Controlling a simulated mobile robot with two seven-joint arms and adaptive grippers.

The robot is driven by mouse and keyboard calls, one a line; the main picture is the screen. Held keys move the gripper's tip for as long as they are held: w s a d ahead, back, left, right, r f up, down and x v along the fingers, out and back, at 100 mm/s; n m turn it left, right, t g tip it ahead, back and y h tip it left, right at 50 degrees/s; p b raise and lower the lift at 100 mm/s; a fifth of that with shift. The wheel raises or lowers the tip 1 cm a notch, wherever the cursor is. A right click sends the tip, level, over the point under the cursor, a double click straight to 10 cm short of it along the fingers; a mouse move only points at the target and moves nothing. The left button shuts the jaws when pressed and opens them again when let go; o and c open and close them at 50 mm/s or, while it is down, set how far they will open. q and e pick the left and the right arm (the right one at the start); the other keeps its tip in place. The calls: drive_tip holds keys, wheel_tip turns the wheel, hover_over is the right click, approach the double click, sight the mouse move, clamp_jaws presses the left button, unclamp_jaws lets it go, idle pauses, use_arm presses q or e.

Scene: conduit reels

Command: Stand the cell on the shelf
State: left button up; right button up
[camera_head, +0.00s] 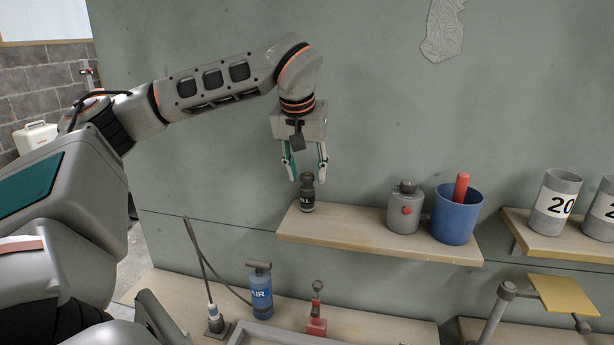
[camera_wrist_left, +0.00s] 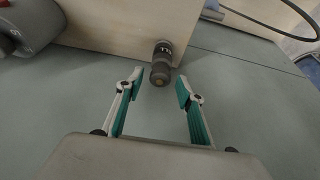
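A small dark cell (camera_head: 307,194) with a pale-lettered band stands upright on the left end of the wooden shelf (camera_head: 350,236). My left gripper (camera_head: 308,174) is above it with its fingers apart, pointing down. In the left wrist view the cell (camera_wrist_left: 161,64) shows just beyond the open fingertips of the left gripper (camera_wrist_left: 159,90), roughly centred between them and near the shelf's edge (camera_wrist_left: 115,25). The fingers look clear of it and hold nothing. My right gripper is not in either view.
A blue air pump (camera_head: 260,290) and a red-handled tool (camera_head: 316,318) stand on the bench below. Grey numbered cylinders (camera_head: 554,205) stand far right.

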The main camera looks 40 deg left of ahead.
use_arm(q)
drive_tip(key=v, duration=1)
drive_tip(key=shift+s+r, duration=0.2)
